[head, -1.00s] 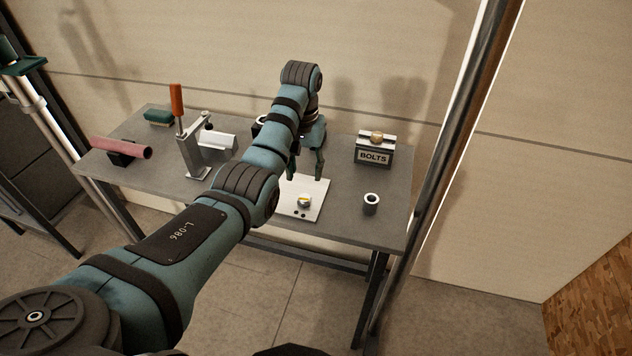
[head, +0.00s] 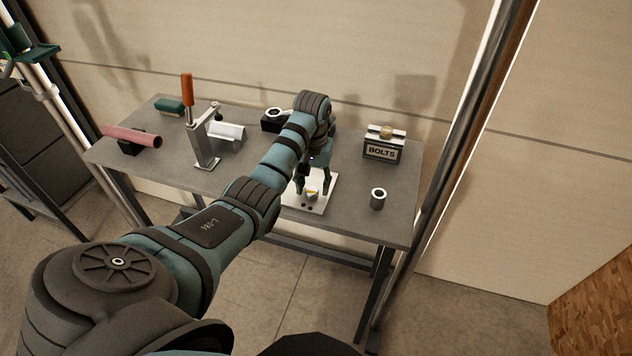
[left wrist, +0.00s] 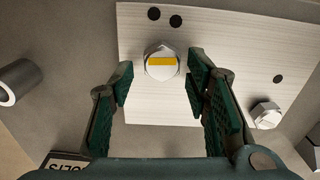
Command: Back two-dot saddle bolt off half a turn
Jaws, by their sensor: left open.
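A pale saddle plate (head: 293,200) lies on the grey table. The two-dot bolt (left wrist: 161,64), a silver hex head with a yellow stripe, stands on it beside two black dots (left wrist: 165,17) in the left wrist view. The bolt also shows in the head view (head: 312,194). My left gripper (left wrist: 162,78) is open, its fingers on either side of the bolt head, with gaps visible. In the head view my left gripper (head: 312,186) points down over the plate. A second bolt (left wrist: 266,114) sits near a single dot (left wrist: 278,79). My right gripper is not in view.
A BOLTS box (head: 382,148) and a grey ring-ended sleeve (head: 378,198) stand to the right. The table's front right is mostly clear.

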